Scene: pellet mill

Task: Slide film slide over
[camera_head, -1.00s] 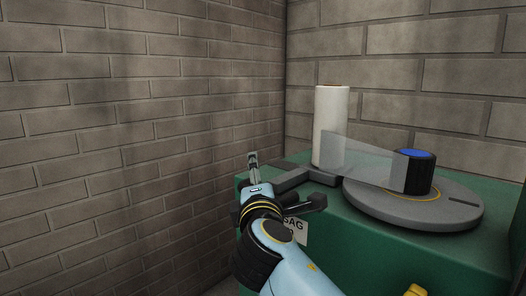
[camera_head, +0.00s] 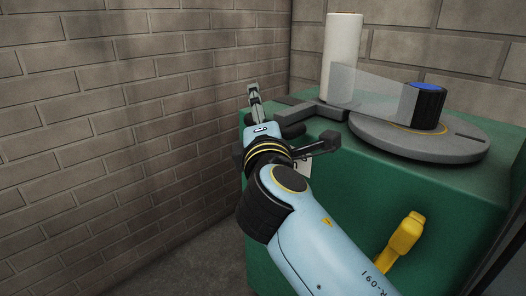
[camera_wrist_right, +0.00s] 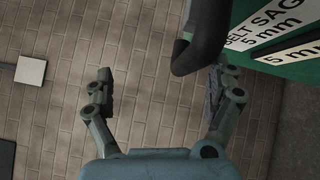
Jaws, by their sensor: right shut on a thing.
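The film slide seems to be the dark grey bar piece (camera_head: 298,113) at the left edge of the green machine top, beside the film roll (camera_head: 342,50). A clear film sheet (camera_head: 372,92) runs from the roll to a black knob with a blue top (camera_head: 427,104). My right gripper (camera_head: 253,92) is at the machine's left side, by the wall in the picture. My left gripper is not in view.
A round grey turntable (camera_head: 450,142) sits on the green machine (camera_head: 400,190). A yellow handle (camera_head: 400,240) sticks out on its front. A brick wall (camera_head: 120,120) stands close on the left. A label reading "BELT SAG 5 mm" (camera_wrist_right: 270,22) is near the handle.

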